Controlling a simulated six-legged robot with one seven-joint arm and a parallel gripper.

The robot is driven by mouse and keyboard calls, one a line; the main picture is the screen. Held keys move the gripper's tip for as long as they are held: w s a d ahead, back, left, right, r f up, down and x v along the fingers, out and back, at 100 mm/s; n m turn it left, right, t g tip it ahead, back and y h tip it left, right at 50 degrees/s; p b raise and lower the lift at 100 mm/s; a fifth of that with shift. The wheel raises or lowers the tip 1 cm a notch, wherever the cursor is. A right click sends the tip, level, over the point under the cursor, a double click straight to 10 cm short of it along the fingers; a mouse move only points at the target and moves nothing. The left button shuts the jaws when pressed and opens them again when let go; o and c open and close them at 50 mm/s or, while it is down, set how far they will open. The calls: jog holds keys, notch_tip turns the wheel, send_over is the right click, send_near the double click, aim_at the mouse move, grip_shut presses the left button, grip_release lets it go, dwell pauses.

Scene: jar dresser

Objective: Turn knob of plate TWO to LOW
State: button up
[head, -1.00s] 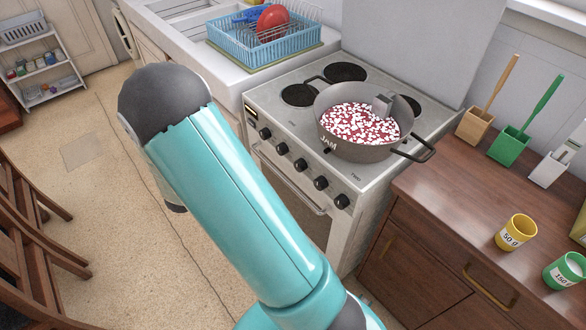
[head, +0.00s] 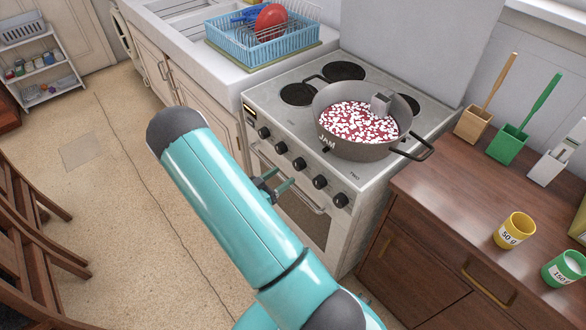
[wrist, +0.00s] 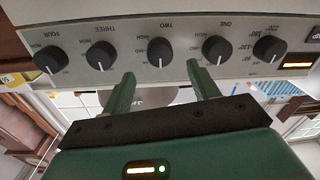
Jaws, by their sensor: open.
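The TWO knob (wrist: 160,51) is a round black knob in the middle of the stove's front panel in the wrist view. Its label reads upside down above it, and its white pointer mark points to the picture's bottom. In the head view this knob (head: 299,164) is third from the left. My gripper (wrist: 162,73) is open, its two green fingers pointing at the panel either side of the TWO knob's line, apparently short of it. Nothing is between the fingers. In the head view my gripper (head: 284,177) shows partly behind my arm, below the knob row.
The THREE knob (wrist: 101,55) and ONE knob (wrist: 217,50) flank the TWO knob. A jam pot (head: 358,148) stands on the stove top (head: 268,102). The oven handle (head: 316,207) runs below the knobs. A wooden counter (head: 440,205) with cups is at right.

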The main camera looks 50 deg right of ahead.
aim_at(296, 166)
jog(key=d, duration=0.6)
jog(key=shift+s, duration=0.2)
jog(key=c, duration=1)
